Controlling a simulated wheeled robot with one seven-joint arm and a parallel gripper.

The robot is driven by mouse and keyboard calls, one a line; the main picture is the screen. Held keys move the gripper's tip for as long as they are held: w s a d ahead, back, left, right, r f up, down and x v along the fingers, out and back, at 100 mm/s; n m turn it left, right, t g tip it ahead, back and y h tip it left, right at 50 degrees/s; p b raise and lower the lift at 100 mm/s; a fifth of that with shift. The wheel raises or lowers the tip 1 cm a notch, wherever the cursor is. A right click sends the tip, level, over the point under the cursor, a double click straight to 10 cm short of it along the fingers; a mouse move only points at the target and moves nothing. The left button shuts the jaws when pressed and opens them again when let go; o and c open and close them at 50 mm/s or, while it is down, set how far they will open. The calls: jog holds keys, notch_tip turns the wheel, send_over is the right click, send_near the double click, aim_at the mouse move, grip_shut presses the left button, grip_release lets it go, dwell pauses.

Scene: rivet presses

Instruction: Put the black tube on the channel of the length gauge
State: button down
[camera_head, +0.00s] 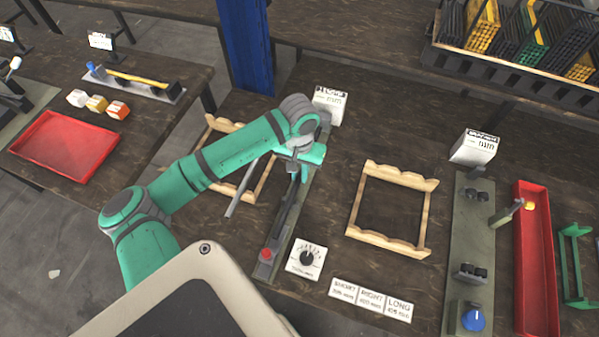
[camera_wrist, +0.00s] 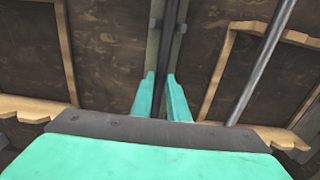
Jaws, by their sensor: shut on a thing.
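The length gauge (camera_head: 263,271) is a long narrow grey-green strip in the middle of the table, with a red knob near its front end. It also shows in the wrist view (camera_wrist: 153,48). My gripper (camera_head: 292,172) is over the gauge, its fingers pointing down. In the wrist view my gripper (camera_wrist: 158,100) is shut on the black tube (camera_wrist: 160,92), which runs lengthwise along the gauge, in line with the channel. In the head view the black tube (camera_head: 289,208) shows below the gripper. I cannot tell whether it touches the channel floor; the arm hides its far part.
A grey tube (camera_head: 242,190) lies across the left wooden rack (camera_head: 262,185). The right wooden rack (camera_head: 355,205) is empty. A dial card (camera_head: 306,259) and length labels (camera_head: 371,298) lie near the front. A press fixture (camera_head: 468,230) and red tray (camera_head: 535,255) stand at the right.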

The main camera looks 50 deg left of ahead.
aim_at(299, 176)
jog(key=shift+f, duration=0.1)
jog(key=c, duration=1.7)
grip_release()
notch_tip(299, 176, up, 12)
jog(key=shift+r, duration=0.1)
